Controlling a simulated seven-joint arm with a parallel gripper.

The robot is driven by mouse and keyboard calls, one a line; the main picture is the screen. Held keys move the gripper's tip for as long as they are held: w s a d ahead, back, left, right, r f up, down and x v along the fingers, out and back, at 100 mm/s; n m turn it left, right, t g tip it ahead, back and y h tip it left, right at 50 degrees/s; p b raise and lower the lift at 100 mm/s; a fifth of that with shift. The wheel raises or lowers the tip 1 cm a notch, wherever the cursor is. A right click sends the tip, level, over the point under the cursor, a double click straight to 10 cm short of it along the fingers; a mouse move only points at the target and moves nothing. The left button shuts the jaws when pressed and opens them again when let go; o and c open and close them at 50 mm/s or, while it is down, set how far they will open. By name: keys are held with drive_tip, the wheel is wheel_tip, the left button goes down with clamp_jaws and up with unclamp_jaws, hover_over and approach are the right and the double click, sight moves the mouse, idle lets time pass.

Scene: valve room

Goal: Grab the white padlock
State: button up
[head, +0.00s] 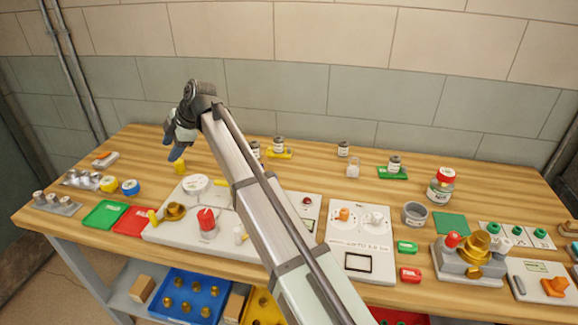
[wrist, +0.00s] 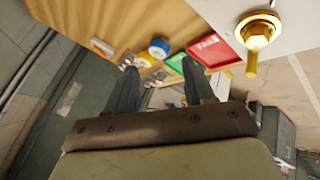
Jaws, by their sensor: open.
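A small white item that looks like the white padlock (head: 352,170) stands on the wooden table, right of my arm and in front of a small labelled jar. It is too small to make out in detail. It does not show in the wrist view. My gripper (head: 174,152) is raised over the back left of the table, far to the left of the padlock. In the wrist view my gripper (wrist: 160,85) has its two dark fingers apart, with nothing held between them.
A yellow item (head: 180,167) is just below my gripper. A green tray (head: 104,214) and a red tray (head: 134,220) lie at the left. A brass valve (wrist: 257,35) shows in the wrist view. A jar on a green base (head: 393,172) is right of the padlock.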

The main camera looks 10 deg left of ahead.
drive_tip(key=w+d+r+m+t+h, duration=0.1)
drive_tip(key=w+d+m+h, duration=0.1)
drive_tip(key=w+d, duration=0.95)
drive_tip(key=m+h, duration=0.5)
drive_tip(key=m, duration=0.3)
hover_over(354, 167)
drive_tip(key=a, duration=0.1)
drive_tip(key=shift+g, duration=0.4)
drive_tip(key=f, duration=0.8)
drive_tip(key=shift+s+f, duration=0.25)
drive_tip(key=shift+f, duration=0.15)
drive_tip(key=shift+w+d+f, duration=0.1)
drive_tip(key=shift+d+f, duration=0.05)
drive_tip(key=shift+f, duration=0.75)
drive_tip(key=shift+w+d+f, duration=0.1)
drive_tip(key=shift+f, duration=0.8)
drive_tip(key=shift+w+d+f, duration=0.1)
drive_tip(key=shift+d+f, duration=0.05)
drive_tip(key=shift+f, duration=0.75)
clamp_jaws()
